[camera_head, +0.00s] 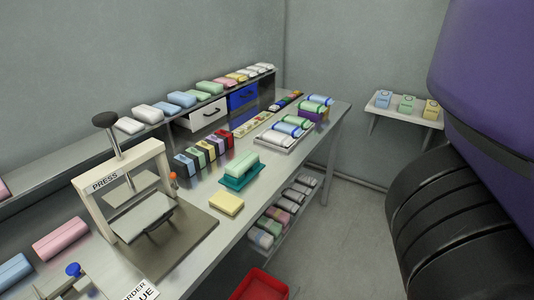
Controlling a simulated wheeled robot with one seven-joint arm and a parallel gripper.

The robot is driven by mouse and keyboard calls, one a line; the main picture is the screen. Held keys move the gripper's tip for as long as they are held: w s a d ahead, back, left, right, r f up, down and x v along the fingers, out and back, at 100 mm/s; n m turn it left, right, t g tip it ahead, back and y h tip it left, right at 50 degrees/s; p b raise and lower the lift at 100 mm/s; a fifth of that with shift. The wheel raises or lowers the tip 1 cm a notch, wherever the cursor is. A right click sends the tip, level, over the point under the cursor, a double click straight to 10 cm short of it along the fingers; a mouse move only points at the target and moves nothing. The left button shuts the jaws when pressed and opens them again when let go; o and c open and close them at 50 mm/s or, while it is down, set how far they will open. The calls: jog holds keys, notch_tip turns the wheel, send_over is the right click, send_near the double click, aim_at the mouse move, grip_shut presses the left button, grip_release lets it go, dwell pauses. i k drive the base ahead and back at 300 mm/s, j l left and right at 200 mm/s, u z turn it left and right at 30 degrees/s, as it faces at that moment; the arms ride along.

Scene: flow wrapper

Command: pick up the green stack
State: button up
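A pale green block-like stack (243,164) lies on a teal tray (233,183) near the middle of the workbench. It is rounded at the edges and looks long and low. Other green items also show: a green pack (210,88) on the back shelf and a small green block (407,104) on the side shelf at the right. My gripper is not in view. Only a large purple and black part of my arm fills the right side of the picture.
A press (125,200) with a dark-knobbed lever stands left of the teal tray. A yellow block (226,204) lies just in front of the tray. Coloured packs (203,153) stand behind it. A red bin (260,286) is below the bench edge. Floor at the right is clear.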

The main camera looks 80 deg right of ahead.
aim_at(237, 168)
jog(key=z, duration=1.35)
